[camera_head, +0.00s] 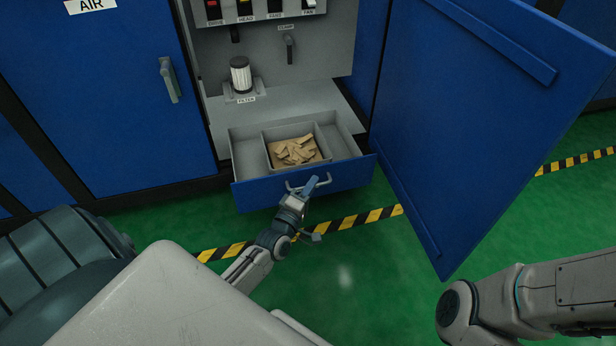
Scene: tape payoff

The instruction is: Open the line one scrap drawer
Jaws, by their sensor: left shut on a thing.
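The scrap drawer (347,177) has a blue front and grey inside walls, and it stands pulled out from the bottom of the open cabinet. A grey bin in its middle holds tan scrap pieces (296,151). The drawer handle (294,187) is a light grey bar on the blue front. My left gripper (305,187) is at the handle and shut on it; its fingers hide part of the bar. My right arm comes in at the lower right, and its gripper is out of view.
A blue cabinet door (480,120) stands wide open at the right of the drawer. Inside the cabinet are a filter (240,75), a clamp lever (289,50) and several switches. A closed door marked AIR (110,90) is at the left. Green floor (345,275) with striped tape lies in front.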

